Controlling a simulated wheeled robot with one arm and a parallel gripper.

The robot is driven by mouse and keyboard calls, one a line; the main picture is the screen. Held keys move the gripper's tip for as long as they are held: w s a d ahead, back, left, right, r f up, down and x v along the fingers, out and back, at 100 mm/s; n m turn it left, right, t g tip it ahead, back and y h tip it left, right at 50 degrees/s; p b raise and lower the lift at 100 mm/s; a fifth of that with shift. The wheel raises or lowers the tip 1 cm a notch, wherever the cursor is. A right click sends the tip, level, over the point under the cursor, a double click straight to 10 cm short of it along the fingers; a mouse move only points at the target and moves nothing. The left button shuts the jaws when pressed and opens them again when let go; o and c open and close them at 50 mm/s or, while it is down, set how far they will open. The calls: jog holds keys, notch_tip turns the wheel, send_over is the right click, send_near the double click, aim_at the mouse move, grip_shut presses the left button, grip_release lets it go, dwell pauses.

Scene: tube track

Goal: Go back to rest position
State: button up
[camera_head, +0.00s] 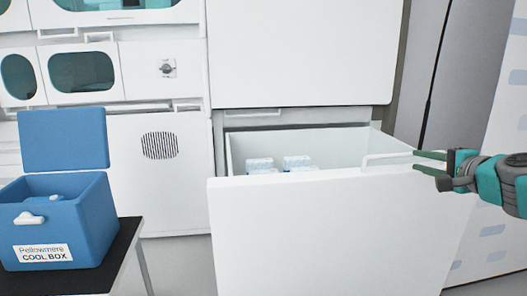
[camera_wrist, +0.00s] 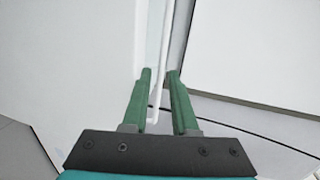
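My gripper (camera_head: 416,160) is at the right of the head view, at the right end of the white drawer's handle (camera_head: 388,155). Its two green fingers are apart. In the wrist view, the white handle bar (camera_wrist: 154,100) runs between the fingers of my gripper (camera_wrist: 160,73), with a gap visible beside it. The large white drawer (camera_head: 330,235) is pulled open. My arm reaches in from the right edge.
Inside the drawer stand pale blue-and-white packs (camera_head: 260,165). A blue cool box (camera_head: 75,215) with its lid raised sits on a dark table (camera_head: 122,255) at left. White cabinets (camera_head: 160,165) stand behind. A grey panel (camera_head: 455,80) is at right.

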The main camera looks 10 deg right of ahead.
jog(key=a+f+n+g+y+p, duration=0.25)
jog(key=a+n, duration=0.25)
jog(key=a, duration=1)
jog(key=s+a+f+n+g+y+p, duration=0.1)
jog(key=s+a+f+n+g+p, duration=0.2)
jog(key=a, duration=0.4)
jog(key=s+a+f+n+g+y+p, duration=0.1)
jog(key=s+a+f+n+g, duration=0.3)
jog(key=a, duration=0.3)
jog(key=s+f+n+g+h+p, duration=0.2)
jog(key=s+f+g, duration=0.1)
jog(key=s, duration=0.9)
jog(key=s+f+n+g+h+p, duration=0.3)
jog(key=s+g, duration=0.2)
jog(key=s, duration=0.7)
jog(key=shift+s+d+f, duration=0.3)
jog(key=shift+d, duration=0.1)
jog(key=shift+h, duration=0.25)
